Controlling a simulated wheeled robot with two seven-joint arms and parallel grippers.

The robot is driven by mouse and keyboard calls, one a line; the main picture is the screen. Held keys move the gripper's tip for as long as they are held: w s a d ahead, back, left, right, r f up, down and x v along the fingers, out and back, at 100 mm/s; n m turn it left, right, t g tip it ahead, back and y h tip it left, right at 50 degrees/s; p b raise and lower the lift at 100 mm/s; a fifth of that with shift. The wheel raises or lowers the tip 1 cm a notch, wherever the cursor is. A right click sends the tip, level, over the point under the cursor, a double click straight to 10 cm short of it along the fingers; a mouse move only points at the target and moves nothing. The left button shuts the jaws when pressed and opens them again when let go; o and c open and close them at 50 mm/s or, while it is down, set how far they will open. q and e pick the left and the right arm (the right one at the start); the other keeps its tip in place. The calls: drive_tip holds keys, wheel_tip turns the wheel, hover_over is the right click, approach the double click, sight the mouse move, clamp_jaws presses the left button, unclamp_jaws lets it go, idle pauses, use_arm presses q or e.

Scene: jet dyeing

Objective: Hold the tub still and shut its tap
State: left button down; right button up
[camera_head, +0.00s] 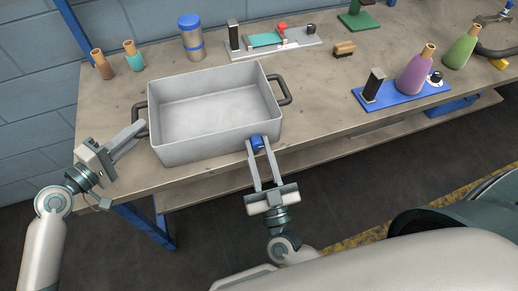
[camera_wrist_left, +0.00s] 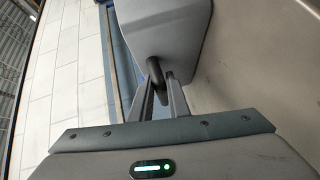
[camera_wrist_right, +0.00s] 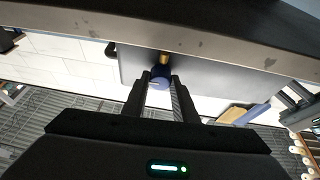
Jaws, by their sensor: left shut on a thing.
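A grey rectangular tub (camera_head: 205,148) stands on the workbench near its front edge, with a dark handle at each end. My left gripper (camera_head: 138,131) is shut on the tub's left handle (camera_head: 141,114), which also shows between the fingers in the left wrist view (camera_wrist_left: 156,78). A blue tap (camera_head: 257,142) sticks out low on the tub's front wall near the right corner. My right gripper (camera_head: 259,150) has its fingers apart, one on each side of the tap. The tap's blue knob shows between the fingertips in the right wrist view (camera_wrist_right: 160,82).
Behind the tub stand a blue-lidded canister (camera_head: 192,40), two small bottles and a grey tray (camera_head: 275,47) with small parts. At right are a brush (camera_head: 344,48), a blue tray (camera_head: 385,100) and purple and green flasks. The bench (camera_head: 320,95) is bare right of the tub.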

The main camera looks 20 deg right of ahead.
drive_tip(key=shift+c, duration=1)
drive_tip(key=shift+m+h, duration=0.4)
drive_tip(key=shift+m, duration=0.2)
drive_tip(key=m+h, duration=0.2)
drive_tip(key=m, duration=0.2)
drive_tip(key=shift+m+g, duration=0.3)
drive_tip(key=shift+g, duration=0.1)
drive_tip(key=shift+a+m+g+h, duration=0.1)
drive_tip(key=shift+m+g+h, duration=0.35)
drive_tip(key=shift+m, duration=0.8)
drive_tip(key=shift+m+g+h, duration=0.15)
drive_tip(key=shift+m+h, duration=0.6)
drive_tip(key=shift+m, duration=0.5)
drive_tip(key=o, duration=1.1)
